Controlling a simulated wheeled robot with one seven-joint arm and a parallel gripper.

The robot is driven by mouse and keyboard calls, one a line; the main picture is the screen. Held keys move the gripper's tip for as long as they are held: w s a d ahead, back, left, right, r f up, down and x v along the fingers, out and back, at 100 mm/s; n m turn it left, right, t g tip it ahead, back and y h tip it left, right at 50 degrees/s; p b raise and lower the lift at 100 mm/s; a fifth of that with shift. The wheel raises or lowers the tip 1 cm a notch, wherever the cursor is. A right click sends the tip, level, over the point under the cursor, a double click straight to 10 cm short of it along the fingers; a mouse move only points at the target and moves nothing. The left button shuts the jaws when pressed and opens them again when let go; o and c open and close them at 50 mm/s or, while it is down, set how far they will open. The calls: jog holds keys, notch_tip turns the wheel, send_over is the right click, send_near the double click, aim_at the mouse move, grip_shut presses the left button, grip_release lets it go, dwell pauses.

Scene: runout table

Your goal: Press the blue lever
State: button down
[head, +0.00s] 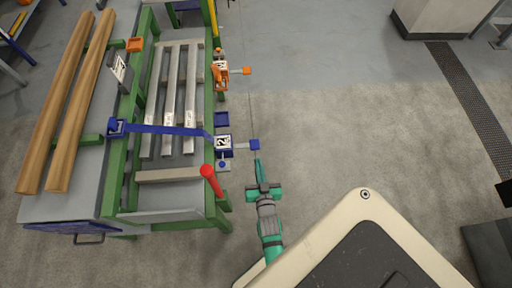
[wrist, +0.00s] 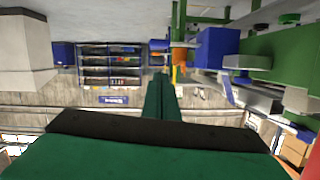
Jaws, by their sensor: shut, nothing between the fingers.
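The blue lever (head: 254,145) is a small blue block on the end of a short grey rod, sticking out to the right from a blue-and-white box (head: 223,143) on the table's right edge. My gripper (head: 257,156) is green and shut, empty, with its tip just below the lever block in the head view. I cannot tell whether they touch. In the wrist view the shut fingers (wrist: 160,80) point up the picture, and a large blue block (wrist: 215,48) shows to their right; whether it is the lever's end is unclear.
An orange lever (head: 246,71) sits farther up the same edge. A blue bar (head: 165,130) crosses the table with its metal bars. A red post (head: 211,180) stands at the near right corner of the green frame (head: 210,100). Floor (head: 330,110) to the right is clear.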

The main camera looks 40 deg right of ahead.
jog(key=shift+w+r+n, duration=0.2)
jog(key=shift+r+n, duration=0.3)
jog(key=shift+r, duration=0.55)
send_over(256, 148)
jog(key=shift+s+a+f, duration=0.1)
jog(key=shift+a+f, duration=0.05)
jog(key=shift+f, duration=0.5)
jog(key=shift+s+a+f, duration=0.1)
jog(key=shift+f, duration=0.5)
notch_tip(256, 148, down, 3)
jog(key=shift+s+a+r, duration=0.1)
jog(key=shift+a+r, duration=0.05)
jog(key=shift+s+f, duration=0.1)
jog(key=shift+f, duration=0.55)
jog(key=shift+f, duration=0.15)
